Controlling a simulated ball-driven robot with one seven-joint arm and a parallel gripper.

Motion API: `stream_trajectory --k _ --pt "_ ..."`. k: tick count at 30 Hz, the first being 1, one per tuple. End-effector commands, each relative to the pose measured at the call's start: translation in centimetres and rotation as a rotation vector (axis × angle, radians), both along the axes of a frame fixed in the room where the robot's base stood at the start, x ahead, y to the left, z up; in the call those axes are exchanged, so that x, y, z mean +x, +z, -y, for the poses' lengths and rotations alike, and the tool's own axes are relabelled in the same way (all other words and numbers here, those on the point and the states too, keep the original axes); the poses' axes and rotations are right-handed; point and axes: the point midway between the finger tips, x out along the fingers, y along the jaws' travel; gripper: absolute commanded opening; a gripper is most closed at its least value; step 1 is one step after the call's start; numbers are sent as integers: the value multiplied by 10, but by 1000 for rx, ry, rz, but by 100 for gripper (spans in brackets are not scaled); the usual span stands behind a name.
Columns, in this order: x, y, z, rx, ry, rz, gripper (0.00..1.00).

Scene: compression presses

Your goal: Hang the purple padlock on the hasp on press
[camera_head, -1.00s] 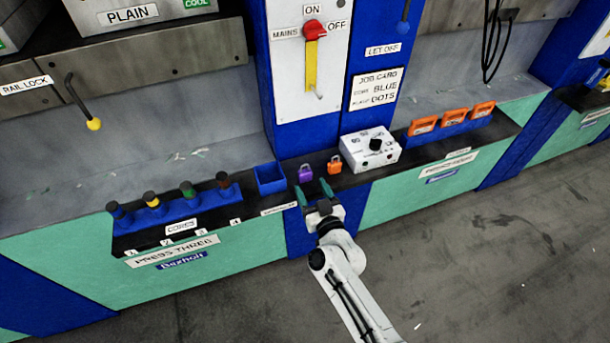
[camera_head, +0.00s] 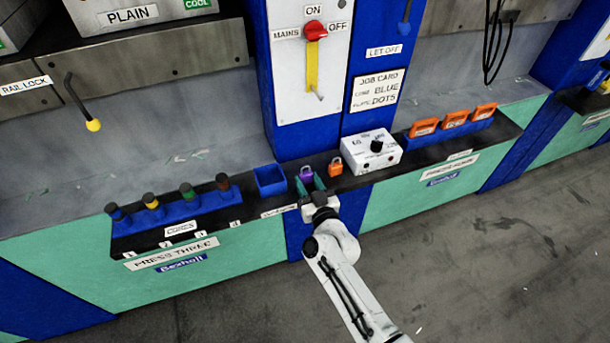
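The purple padlock (camera_head: 306,173) stands on the dark ledge, right of the blue bin. My gripper (camera_head: 309,181) reaches it from the front, with its two green fingers apart and the padlock between their tips. A gap seems to remain, and I cannot tell whether either finger touches it. Part of the padlock's lower body is hidden by the gripper. On the white mains panel (camera_head: 288,75), a small metal piece that looks like the hasp (camera_head: 318,94) sticks out at the lower end of the yellow strip. Nothing hangs on it.
An orange padlock (camera_head: 335,168) stands close to the right of my gripper, with a white dial box (camera_head: 370,152) beyond it. A blue bin (camera_head: 270,179) is close on the left. The red mains handle (camera_head: 315,30) is above the yellow strip.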

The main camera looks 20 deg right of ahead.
Motion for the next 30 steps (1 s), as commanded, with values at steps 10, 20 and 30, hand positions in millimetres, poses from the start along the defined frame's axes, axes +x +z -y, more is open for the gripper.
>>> stream_trajectory --k 10,20,30 --pt "0 2 0 0 0 1 18" --pt "0 18 -1 1 1 0 18" --pt "0 31 0 -1 0 1 18"
